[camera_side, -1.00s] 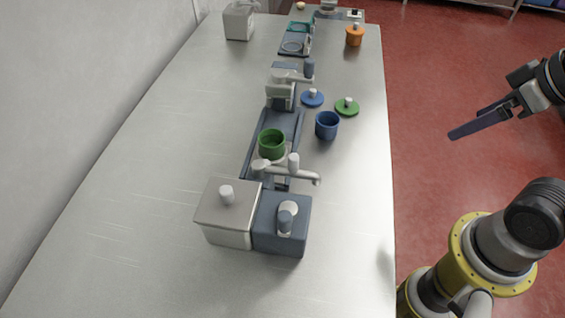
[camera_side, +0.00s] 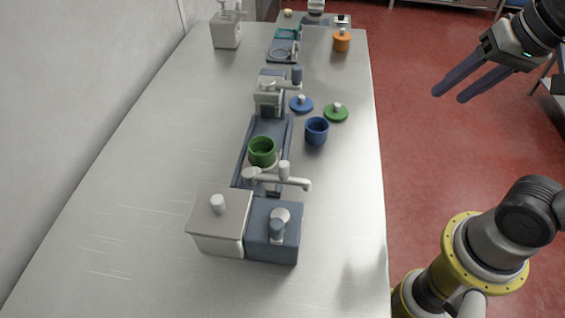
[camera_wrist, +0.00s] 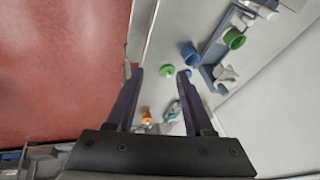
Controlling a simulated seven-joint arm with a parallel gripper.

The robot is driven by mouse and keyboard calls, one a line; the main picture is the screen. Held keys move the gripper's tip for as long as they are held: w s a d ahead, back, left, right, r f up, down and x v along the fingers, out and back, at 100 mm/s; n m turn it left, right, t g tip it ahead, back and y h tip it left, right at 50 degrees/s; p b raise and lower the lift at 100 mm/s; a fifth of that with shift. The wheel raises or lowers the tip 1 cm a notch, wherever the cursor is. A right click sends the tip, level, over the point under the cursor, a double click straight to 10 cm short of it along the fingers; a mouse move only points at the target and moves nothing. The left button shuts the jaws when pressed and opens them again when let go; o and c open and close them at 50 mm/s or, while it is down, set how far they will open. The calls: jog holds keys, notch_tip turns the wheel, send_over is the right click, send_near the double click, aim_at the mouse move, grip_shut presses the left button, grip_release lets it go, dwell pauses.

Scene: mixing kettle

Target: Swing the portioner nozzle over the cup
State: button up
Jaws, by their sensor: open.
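A green cup (camera_side: 262,151) stands on the dark track on the table; it also shows in the wrist view (camera_wrist: 234,39). Near it, a pale swing arm with a downturned nozzle (camera_side: 305,184), apparently the portioner's, points right, to the side of the cup rather than over it. It sits behind a front unit of a grey lidded box (camera_side: 220,235) and a dark blue box (camera_side: 262,248). My gripper (camera_side: 449,96) is open and empty, up over the red floor right of the table. Its two spread fingers also show in the wrist view (camera_wrist: 160,73).
A second unit with an arm and dark knob (camera_side: 297,75) stands behind the track. An orange pot (camera_side: 341,41) is farther back. The table's right strip is clear.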

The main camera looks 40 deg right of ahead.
jog(key=w+a+r+m+g, duration=0.1)
jog(key=w+a+r+m, duration=0.25)
jog(key=w, duration=0.25)
jog(key=n+g, duration=0.2)
jog(key=g, duration=0.2)
send_over(284, 163)
jog(key=shift+m, duration=0.25)
notch_tip(284, 163, down, 8)
jog(key=shift+a+f, duration=0.1)
jog(key=shift+f, duration=4.1)
